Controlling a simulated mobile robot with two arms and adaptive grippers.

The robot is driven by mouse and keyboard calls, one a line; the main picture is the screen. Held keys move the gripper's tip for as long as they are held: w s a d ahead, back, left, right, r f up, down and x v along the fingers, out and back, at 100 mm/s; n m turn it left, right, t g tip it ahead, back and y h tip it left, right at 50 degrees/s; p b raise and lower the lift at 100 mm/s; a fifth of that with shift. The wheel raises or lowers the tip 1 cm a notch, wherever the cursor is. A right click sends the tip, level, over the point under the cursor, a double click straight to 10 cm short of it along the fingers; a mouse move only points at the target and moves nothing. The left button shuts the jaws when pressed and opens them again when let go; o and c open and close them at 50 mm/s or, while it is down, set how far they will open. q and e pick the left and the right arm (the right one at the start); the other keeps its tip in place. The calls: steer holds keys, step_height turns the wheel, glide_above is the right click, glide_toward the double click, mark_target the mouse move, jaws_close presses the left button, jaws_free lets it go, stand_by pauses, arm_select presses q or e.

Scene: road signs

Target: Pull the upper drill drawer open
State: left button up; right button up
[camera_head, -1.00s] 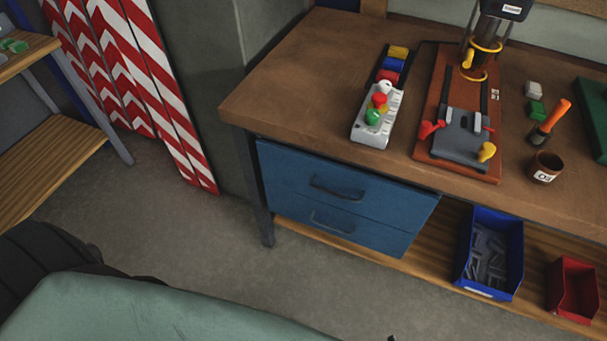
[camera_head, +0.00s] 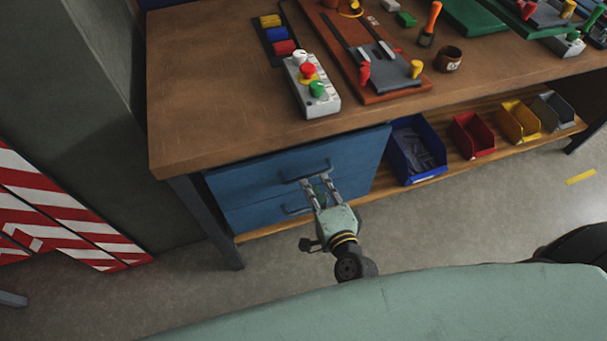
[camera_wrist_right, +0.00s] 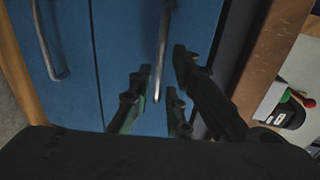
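The upper drawer (camera_head: 245,177) is blue and looks closed under the workbench top. Its dark bar handle (camera_head: 291,178) also shows in the right wrist view (camera_wrist_right: 163,45). The lower drawer (camera_head: 255,213) is below it, also closed, with a similar handle (camera_wrist_right: 45,40). My right gripper (camera_head: 316,181) is in front of the drawers with its fingertips by the upper handle. In the right wrist view its dark fingers (camera_wrist_right: 162,82) are apart, one on each side of the handle's end. Whether they touch the handle cannot be told. My left gripper is not in view.
A grey button box (camera_head: 318,98) and a drill base board (camera_head: 390,88) stand on the workbench top (camera_head: 215,110). Blue (camera_head: 418,150), red (camera_head: 472,136) and yellow (camera_head: 519,122) bins stand on the shelf to the right. The floor before the drawers is clear.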

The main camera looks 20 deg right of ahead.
mark_target(310, 177)
steer(key=x, duration=0.5)
steer(key=shift+w, duration=0.1)
steer(key=shift+a, duration=0.1)
jaws_close()
